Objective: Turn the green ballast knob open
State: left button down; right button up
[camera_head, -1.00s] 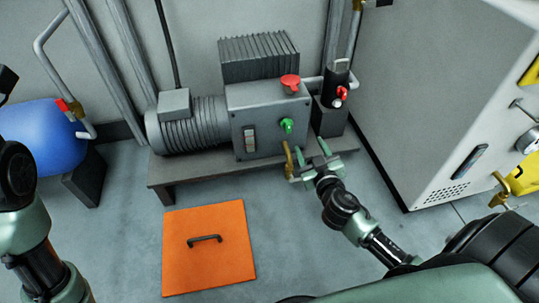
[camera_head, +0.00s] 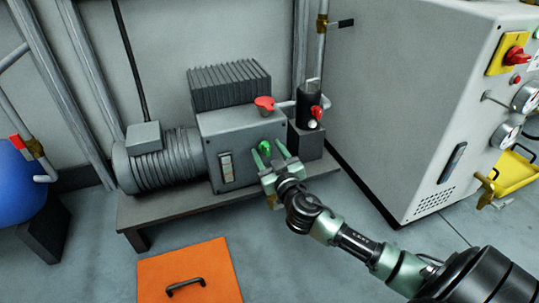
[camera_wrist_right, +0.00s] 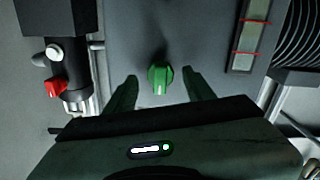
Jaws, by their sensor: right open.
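The green ballast knob (camera_head: 264,148) sits on the front face of the grey pump box (camera_head: 238,130). In the right wrist view the knob (camera_wrist_right: 160,79) shows between and just beyond my two fingertips, with a gap on each side. A pale mark runs down its lower part. My right gripper (camera_head: 270,156) is open around the knob's front, one finger on each side, and appears not to touch it. It also shows in the wrist view (camera_wrist_right: 158,82). My left gripper is out of the head view.
A red knob (camera_head: 264,103) tops the pump box, and a black cylinder (camera_head: 309,107) with a red valve stands to its right. A sight glass (camera_head: 227,167) is left of the knob. A grey cabinet (camera_head: 400,110) bounds the right. An orange floor hatch (camera_head: 205,262) lies in front.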

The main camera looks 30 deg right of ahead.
jog(key=shift+w+d, duration=0.1)
jog(key=shift+w, duration=0.15)
grip_shut()
